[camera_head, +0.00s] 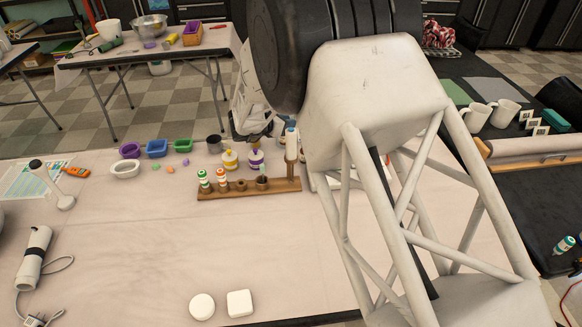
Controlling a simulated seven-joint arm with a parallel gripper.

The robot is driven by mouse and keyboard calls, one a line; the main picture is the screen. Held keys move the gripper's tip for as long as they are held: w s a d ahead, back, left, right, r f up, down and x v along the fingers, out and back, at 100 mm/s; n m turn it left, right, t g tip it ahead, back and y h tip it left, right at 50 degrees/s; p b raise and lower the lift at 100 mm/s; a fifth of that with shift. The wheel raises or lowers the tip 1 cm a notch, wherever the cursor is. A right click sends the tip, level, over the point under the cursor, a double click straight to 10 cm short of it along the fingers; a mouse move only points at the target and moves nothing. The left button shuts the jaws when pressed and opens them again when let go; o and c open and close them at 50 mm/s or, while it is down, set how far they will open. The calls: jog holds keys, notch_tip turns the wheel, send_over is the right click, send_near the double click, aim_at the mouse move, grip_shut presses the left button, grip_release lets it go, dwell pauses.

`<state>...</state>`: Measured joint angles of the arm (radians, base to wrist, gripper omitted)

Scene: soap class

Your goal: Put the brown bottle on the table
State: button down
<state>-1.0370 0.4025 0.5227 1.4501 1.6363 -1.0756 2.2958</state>
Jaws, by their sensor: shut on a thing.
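My gripper (253,130) is low behind the rack, partly hidden by my own wrist. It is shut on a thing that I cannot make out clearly. A wooden rack (213,193) stands on the light table (130,245), with small bottles with green (203,178) and orange (221,176) caps at its left. A brown upright piece (291,155) with a white and blue top stands at the rack's right end. I cannot tell whether it is a bottle or part of the rack. No brown bottle shows plainly.
A yellow-banded bottle (230,160) and a purple-banded bottle (256,160) stand behind the rack. Several small coloured tubs, including a blue one (157,149), are at the back left. A white round piece (202,306) and a square one (240,303) lie in front.

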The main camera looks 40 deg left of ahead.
aim_at(282, 144)
jog(key=shift+f, duration=2.5)
jog(key=shift+f, duration=1.9)
jog(key=shift+f, duration=0.15)
jog(key=c, duration=0.9)
grip_release()
jog(key=shift+c, duration=0.2)
jog(key=shift+s+a+r, duration=0.15)
jog(key=shift+s+r, duration=0.2)
jog(key=shift+s, duration=0.05)
jog(key=v, duration=1.1)
